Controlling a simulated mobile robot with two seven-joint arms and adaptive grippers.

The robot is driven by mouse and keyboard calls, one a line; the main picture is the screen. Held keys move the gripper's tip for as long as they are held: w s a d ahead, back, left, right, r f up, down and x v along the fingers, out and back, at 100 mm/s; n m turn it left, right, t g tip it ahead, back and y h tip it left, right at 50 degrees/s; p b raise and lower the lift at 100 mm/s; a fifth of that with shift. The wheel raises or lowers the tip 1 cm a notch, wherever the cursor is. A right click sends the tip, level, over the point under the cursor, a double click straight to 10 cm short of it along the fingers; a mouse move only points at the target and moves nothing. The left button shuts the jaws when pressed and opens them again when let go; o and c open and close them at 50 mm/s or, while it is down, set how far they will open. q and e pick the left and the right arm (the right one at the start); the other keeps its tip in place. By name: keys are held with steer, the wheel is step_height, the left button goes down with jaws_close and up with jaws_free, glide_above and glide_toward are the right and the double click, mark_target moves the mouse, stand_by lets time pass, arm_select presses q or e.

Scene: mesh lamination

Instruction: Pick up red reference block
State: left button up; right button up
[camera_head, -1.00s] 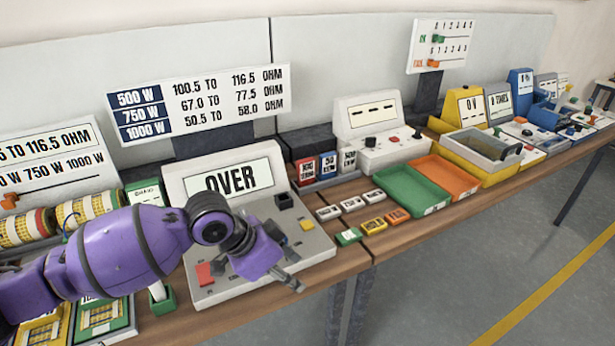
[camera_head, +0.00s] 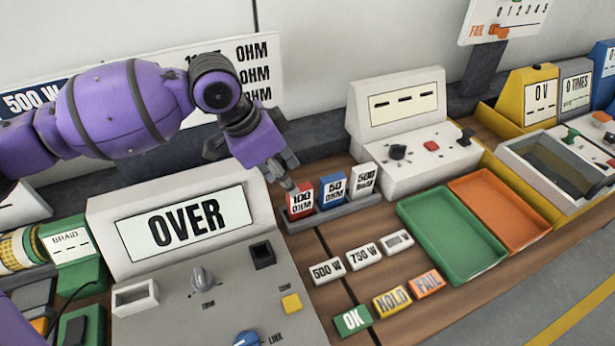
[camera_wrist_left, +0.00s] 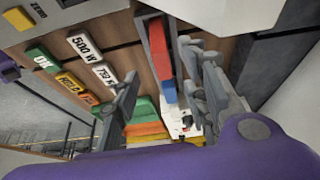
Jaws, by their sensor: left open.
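The red reference block (camera_head: 300,203), marked 100 OHM, stands upright at the left end of a dark grey holder (camera_head: 337,212). A blue block (camera_head: 333,190) marked 50 OHM and a white block (camera_head: 365,179) marked 500 OHM stand beside it. My left gripper (camera_head: 289,177) is open and empty, just above and behind the red block in the head view. In the left wrist view, the red block (camera_wrist_left: 158,45) lies ahead, between the lines of the open fingers (camera_wrist_left: 160,95). I cannot tell whether a finger touches it. My right gripper is not in view.
The OVER tester (camera_head: 180,225) stands left of the holder. A white console with knobs (camera_head: 420,150) stands behind to the right. Label tiles such as OK (camera_head: 352,320) lie in front. Green (camera_head: 455,240) and orange trays (camera_head: 500,215) are at the right.

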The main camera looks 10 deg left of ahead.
mark_target(300, 203)
arm_select(q)
steer(key=shift+w+d+f, duration=0.15)
steer(key=shift+w+f, duration=0.15)
steer(key=shift+s+x, duration=0.2)
steer(key=shift+x, duration=0.8)
steer(key=x, duration=0.4)
steer(key=shift+w+d+f, duration=0.2)
steer(key=shift+w+d, duration=0.1)
steer(key=c, duration=1)
jaws_close()
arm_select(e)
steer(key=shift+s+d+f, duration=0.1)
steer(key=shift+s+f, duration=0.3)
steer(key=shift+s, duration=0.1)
